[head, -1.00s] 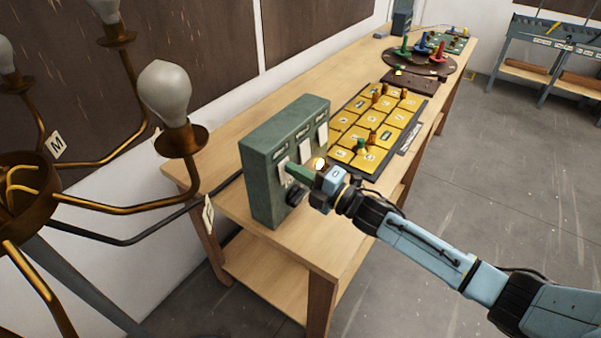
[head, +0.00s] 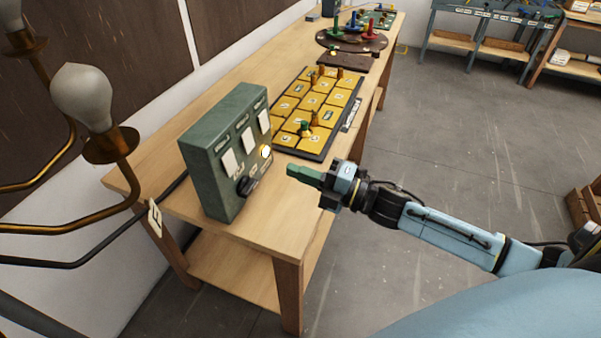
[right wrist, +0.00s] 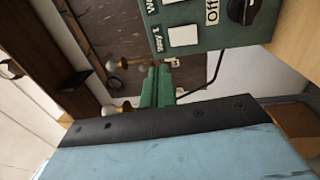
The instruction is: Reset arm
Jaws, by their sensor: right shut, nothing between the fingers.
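My right gripper (head: 292,171) is shut and empty. Its green fingers point left, in the air to the right of the green switch box and apart from it. The green switch box (head: 205,165) stands on the near end of the wooden bench, with white switch plates, a lit yellowish round lamp (head: 265,151) and a black knob (head: 246,186) on its front. My left gripper is not in view.
The brass chandelier with a bulb (head: 82,97) hangs at the left. On the wooden bench (head: 290,215), a yellow tile board (head: 300,112) lies behind the box, with a round brown board (head: 350,42) farther back. Open floor (head: 450,130) lies to the right.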

